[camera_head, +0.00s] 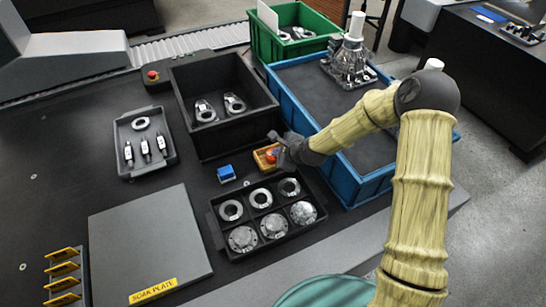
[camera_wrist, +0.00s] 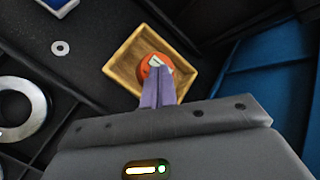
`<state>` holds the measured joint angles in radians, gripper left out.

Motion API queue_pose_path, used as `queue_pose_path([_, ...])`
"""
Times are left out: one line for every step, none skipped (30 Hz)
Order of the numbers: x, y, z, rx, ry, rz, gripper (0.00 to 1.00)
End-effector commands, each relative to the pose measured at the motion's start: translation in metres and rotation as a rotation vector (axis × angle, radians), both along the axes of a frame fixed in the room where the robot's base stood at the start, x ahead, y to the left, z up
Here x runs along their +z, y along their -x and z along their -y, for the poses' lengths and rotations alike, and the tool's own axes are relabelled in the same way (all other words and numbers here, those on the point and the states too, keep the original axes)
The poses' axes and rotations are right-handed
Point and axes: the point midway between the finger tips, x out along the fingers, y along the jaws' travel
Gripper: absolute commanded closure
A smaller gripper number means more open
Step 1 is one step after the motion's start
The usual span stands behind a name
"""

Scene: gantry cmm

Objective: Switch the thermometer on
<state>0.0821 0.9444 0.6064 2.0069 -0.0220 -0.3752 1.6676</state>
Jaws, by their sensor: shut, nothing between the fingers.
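An orange round thing with a pale top, which looks like the thermometer (camera_wrist: 146,66), sits inside a small yellow-brown open box (camera_wrist: 122,70). In the head view the box (camera_head: 259,160) stands between the black bin and the compartment tray, with the orange thing (camera_head: 271,155) in it. My gripper (camera_head: 277,146) reaches over the box from the right. In the wrist view my gripper (camera_wrist: 158,70) has its two purple fingers shut together, with nothing between them. Their tips overlap the pale top; I cannot tell whether they touch it. The fingers hide part of it, and no display reading is legible.
A black tray (camera_head: 228,246) with rings and flanges lies in front of the box. A blue block (camera_head: 226,173) and a small washer (camera_wrist: 61,48) are to the left. The tall black bin (camera_head: 240,137) stands behind, and the blue crate (camera_head: 375,184) is to the right.

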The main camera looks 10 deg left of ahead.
Motion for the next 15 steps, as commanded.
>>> queue_pose_path([0.001, 0.0, 0.0, 0.0, 0.0, 0.0, 1.0])
queue_pose_path([0.002, 0.0, 0.0, 0.0, 0.0, 0.0, 1.0])
queue_pose_path([0.004, 0.0, 0.0, 0.0, 0.0, 0.0, 1.0])
queue_pose_path([0.006, 0.0, 0.0, 0.0, 0.0, 0.0, 1.0])
queue_pose_path([0.007, 0.0, 0.0, 0.0, 0.0, 0.0, 1.0])
queue_pose_path([0.01, 0.0, 0.0, 0.0, 0.0, 0.0, 1.0])
queue_pose_path([0.011, 0.0, 0.0, 0.0, 0.0, 0.0, 1.0])
queue_pose_path([0.012, 0.0, 0.0, 0.001, 0.0, -0.001, 1.0])
queue_pose_path([0.013, 0.0, 0.0, 0.001, 0.0, -0.001, 1.0])
queue_pose_path([0.014, 0.0, 0.0, 0.001, 0.0, -0.001, 1.0])
queue_pose_path([0.014, 0.0, 0.0, 0.001, 0.0, -0.001, 1.0])
queue_pose_path([0.014, 0.0, 0.0, 0.001, 0.0, -0.001, 1.0])
queue_pose_path([0.013, 0.0, 0.0, 0.001, 0.0, -0.001, 1.0])
queue_pose_path([0.013, 0.0, 0.0, 0.001, 0.0, -0.001, 1.0])
queue_pose_path([0.013, 0.0, 0.0, 0.001, 0.0, -0.001, 1.0])
